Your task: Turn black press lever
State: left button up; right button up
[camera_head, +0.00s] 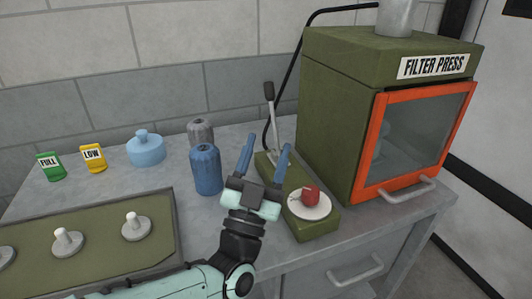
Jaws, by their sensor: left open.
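The press lever (269,92) has a black grip on a thin grey rod and stands nearly upright at the back of a narrow green base (316,226). The base sits on the grey bench beside the filter press (335,110). My left gripper (268,144) is open, with two blue fingers spread and pointing away from me. In the picture the lower part of the rod shows between the fingertips, and the black grip is above them. I cannot tell whether either finger touches it. My right gripper is out of view.
A red knob (311,194) on a white disc is on the base's front. Blue (206,169) and grey (200,132) containers stand left of my gripper. A light-blue pot (146,149), a yellow LOW tag (93,157) and green FULL tag (49,166) are farther left. A green pegged tray (95,226) lies in front.

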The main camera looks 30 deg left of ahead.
aim_at(269, 92)
jog(key=k+l, duration=0.1)
jog(key=k, duration=0.4)
jog(key=k+l, duration=0.1)
jog(key=k, duration=0.4)
